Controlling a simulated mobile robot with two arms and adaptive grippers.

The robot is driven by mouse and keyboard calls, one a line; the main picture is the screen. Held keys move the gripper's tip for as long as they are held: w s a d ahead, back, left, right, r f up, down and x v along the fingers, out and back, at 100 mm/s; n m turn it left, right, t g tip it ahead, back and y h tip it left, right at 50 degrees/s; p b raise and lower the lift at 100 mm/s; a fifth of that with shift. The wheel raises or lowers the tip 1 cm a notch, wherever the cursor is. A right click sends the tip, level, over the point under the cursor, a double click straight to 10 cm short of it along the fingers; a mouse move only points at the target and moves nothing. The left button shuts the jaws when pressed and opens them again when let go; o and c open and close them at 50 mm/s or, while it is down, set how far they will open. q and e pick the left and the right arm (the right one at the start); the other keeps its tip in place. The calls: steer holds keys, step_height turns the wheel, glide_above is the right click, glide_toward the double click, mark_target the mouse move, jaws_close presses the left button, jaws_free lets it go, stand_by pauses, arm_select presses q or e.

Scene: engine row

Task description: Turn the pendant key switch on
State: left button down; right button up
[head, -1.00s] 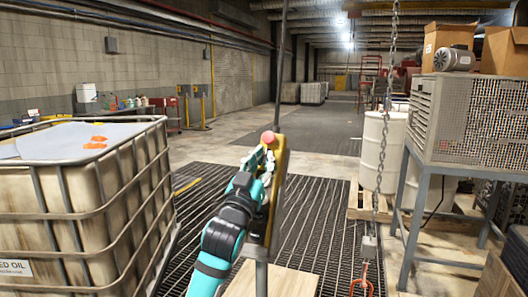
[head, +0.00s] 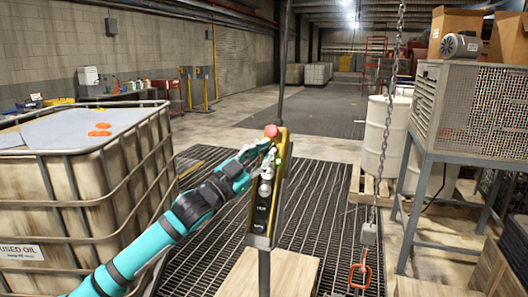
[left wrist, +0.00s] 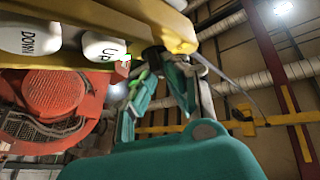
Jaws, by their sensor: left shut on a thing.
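The yellow pendant (head: 260,215) hangs upright at mid-picture in the head view, with a red button (head: 271,131) on top and a dark face with pale round buttons. A small green light (head: 279,163) glows on its upper right edge. In the left wrist view the white UP (left wrist: 104,48) and DOWN (left wrist: 28,38) buttons show. My left gripper (head: 266,152) is at the pendant's upper face, below the red button. In the left wrist view its fingers close on a small dark part, apparently the key switch (left wrist: 153,58); the fingers mostly hide it. My right gripper is out of view.
A caged used-oil tank (head: 75,180) stands at the left. A chain (head: 388,120) with an orange hook (head: 360,277) hangs right of the pendant. A metal stand with a perforated housing (head: 480,110) is at the right. The floor behind the pendant is open.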

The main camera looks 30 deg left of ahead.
arm_select(q)
steer(key=shift+r, duration=0.1)
steer(key=c, duration=1.4)
jaws_free()
steer(key=shift+s+a+f, duration=0.1)
steer(key=shift+s+f, duration=0.2)
steer(key=shift+s, duration=0.05)
steer(key=v, duration=1.1)
steer(key=shift+s, duration=0.15)
steer(key=shift+r, duration=0.1)
